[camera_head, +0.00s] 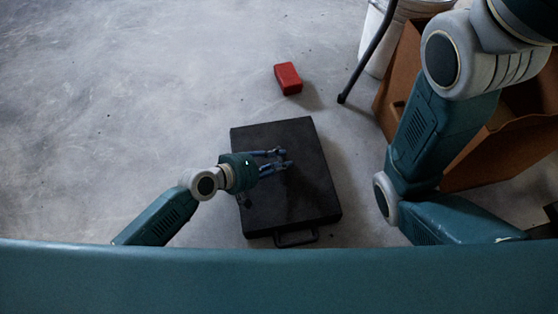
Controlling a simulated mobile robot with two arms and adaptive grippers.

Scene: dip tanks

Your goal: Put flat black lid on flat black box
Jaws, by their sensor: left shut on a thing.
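A flat black box (290,213) lies on the concrete floor in the middle of the view, with a black handle (296,240) on its near side. The flat black lid (290,133) shows as the dark top surface over the box, roughly lined up with it. I cannot tell whether the lid rests fully on the box. My left gripper (281,161) reaches in from the left over the middle of the lid. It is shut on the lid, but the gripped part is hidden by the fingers. My right gripper is out of view; only its arm shows at the right.
A red block (288,78) lies on the floor beyond the box. A brown open container (395,85) stands at the right, with a white bucket (377,55) behind it. A thin dark leg or rod (367,55) slants to the floor there. The floor at left is clear.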

